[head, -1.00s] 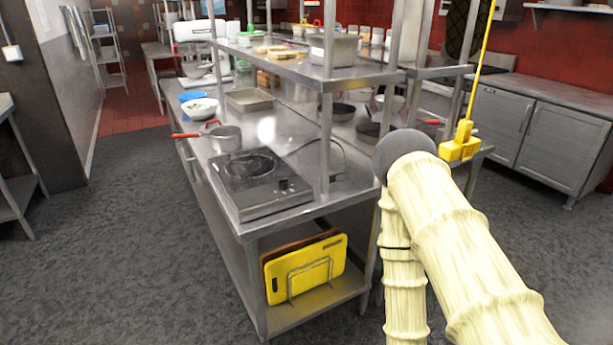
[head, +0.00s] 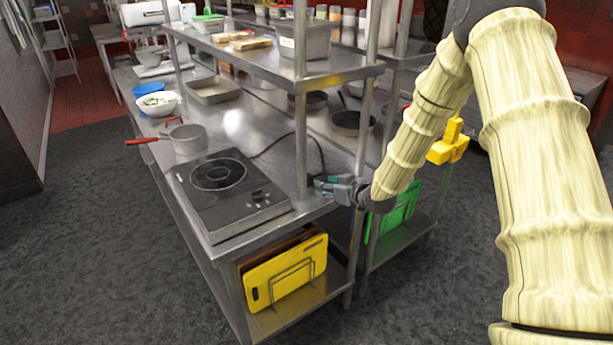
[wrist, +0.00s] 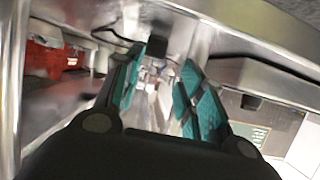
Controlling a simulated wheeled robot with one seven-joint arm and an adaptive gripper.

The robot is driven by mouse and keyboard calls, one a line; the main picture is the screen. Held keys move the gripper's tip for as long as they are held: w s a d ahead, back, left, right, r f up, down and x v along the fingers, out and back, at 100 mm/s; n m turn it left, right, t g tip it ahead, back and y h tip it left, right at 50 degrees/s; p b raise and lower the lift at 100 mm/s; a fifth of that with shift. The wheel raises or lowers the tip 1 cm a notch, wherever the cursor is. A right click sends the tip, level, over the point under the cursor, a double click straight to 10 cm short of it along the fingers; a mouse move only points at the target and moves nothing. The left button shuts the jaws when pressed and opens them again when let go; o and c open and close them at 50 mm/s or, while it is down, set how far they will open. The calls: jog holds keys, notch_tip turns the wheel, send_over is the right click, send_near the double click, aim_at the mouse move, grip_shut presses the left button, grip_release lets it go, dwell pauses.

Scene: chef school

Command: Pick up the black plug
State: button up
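My gripper (head: 326,187), with teal finger pads, is at the right end of the steel counter, beside a shelf post. In the wrist view its two fingers (wrist: 163,80) are apart, with nothing clasped between them. A small dark block that looks like the black plug (wrist: 157,46) shows beyond the fingertips, in line with the gap. A dark cable (wrist: 112,36) runs near it. In the head view a black cord (head: 318,146) curves from behind the cooktop down toward my gripper; the plug itself cannot be made out there.
A black induction cooktop (head: 228,190) lies left of my gripper, with a saucepan (head: 188,139) behind it. A raised steel shelf (head: 340,72) overhangs the counter. Yellow (head: 285,273) and green (head: 399,213) boards stand below. A yellow hanging box (head: 447,146) is behind my arm.

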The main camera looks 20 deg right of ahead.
aim_at(310, 179)
jog(key=shift+w+r, duration=0.15)
jog(key=shift+w, duration=0.65)
jog(key=shift+f+p+x, duration=0.25)
jog(key=shift+p+x, duration=0.5)
jog(key=shift+x, duration=1.2)
jog(key=shift+w+a+p, duration=0.15)
jog(key=shift+w+p, duration=0.35)
jog(key=shift+p+x, duration=0.85)
jog(key=shift+x, duration=1.25)
jog(key=c, duration=0.6)
